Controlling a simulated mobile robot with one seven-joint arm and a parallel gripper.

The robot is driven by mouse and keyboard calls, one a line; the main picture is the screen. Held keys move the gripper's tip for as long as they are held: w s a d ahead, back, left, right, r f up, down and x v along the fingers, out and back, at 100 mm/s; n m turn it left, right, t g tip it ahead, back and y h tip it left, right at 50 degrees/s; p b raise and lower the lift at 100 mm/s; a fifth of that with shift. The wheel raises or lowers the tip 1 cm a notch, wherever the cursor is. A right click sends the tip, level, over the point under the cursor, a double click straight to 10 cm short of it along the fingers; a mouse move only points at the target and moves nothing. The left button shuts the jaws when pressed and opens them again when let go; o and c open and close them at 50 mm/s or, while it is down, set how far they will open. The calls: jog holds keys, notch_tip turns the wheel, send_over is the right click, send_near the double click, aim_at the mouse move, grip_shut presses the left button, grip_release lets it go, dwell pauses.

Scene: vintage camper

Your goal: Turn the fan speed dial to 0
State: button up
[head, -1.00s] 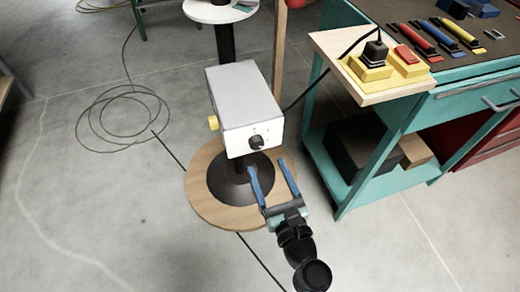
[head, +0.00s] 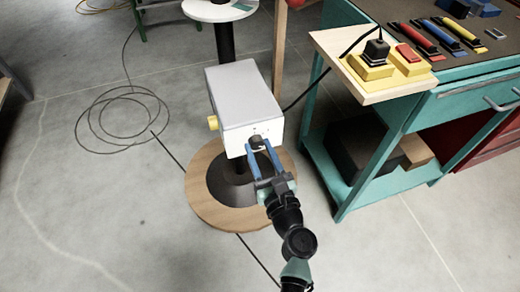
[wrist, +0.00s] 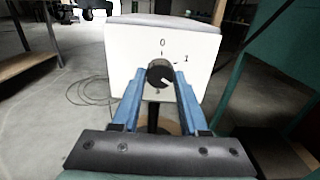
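The fan speed dial (wrist: 160,73) is a round black knob on the front of a white box (wrist: 118,50). In the wrist view a "0" is printed above it and a "1" to its right. A pale line on the knob points to the lower right, away from the 0. In the head view the dial (head: 256,142) is partly covered by my fingers. My gripper (head: 257,149) is open, with one blue finger at each side of the dial. Its fingertips also show in the wrist view (wrist: 159,80). I cannot tell whether they touch the knob.
The box sits on a black post over a round wooden base (head: 205,212). A yellow knob (head: 213,123) is on its left side. A teal workbench (head: 349,190) with a wooden shelf (head: 395,90) stands to the right. Coiled cable (head: 125,145) lies on the floor left.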

grip_shut()
